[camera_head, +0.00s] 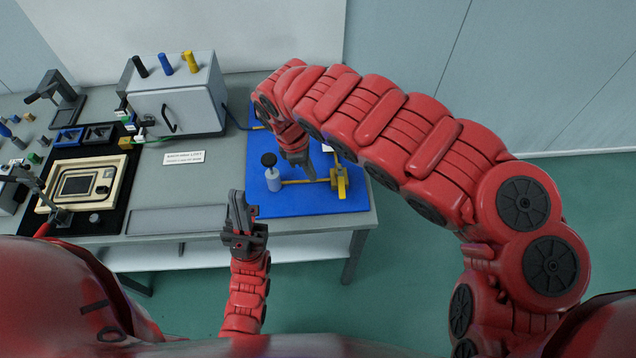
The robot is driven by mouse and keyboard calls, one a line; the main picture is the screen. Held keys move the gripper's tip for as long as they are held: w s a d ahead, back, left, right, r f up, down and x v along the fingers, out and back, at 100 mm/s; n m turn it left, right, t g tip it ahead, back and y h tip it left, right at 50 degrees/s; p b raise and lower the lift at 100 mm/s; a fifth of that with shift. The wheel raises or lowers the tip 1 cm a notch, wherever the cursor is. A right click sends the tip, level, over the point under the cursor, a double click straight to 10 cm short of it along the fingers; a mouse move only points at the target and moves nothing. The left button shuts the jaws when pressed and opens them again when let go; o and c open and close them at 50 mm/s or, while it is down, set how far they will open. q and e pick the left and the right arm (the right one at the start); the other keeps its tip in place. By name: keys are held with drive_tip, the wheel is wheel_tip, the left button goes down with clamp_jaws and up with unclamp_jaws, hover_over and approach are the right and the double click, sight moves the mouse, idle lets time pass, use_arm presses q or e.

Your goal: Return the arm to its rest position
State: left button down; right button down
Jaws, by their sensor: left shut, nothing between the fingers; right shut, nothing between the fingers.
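My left gripper (241,203) is shut and empty. It points up in front of the table's front edge, left of the blue mat, on a short red forearm from below. My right arm (385,130) is red and segmented. It arches from the right side over the table's right end. My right gripper (307,176) is shut and empty. It points down over the blue mat (310,207), close to the yellow bar of a small fixture (340,182). I cannot tell whether it touches the bar.
A black-knobbed white cylinder (272,178) stands on the mat. A grey box (180,100) with black, blue and yellow posts stands at the back. A beige framed panel (88,184) lies on the left. A grey tray (178,219) lies near the front edge. Floor right of the table is clear.

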drive_tip(key=shift+v, duration=1.45)
drive_tip(key=shift+a, duration=0.15)
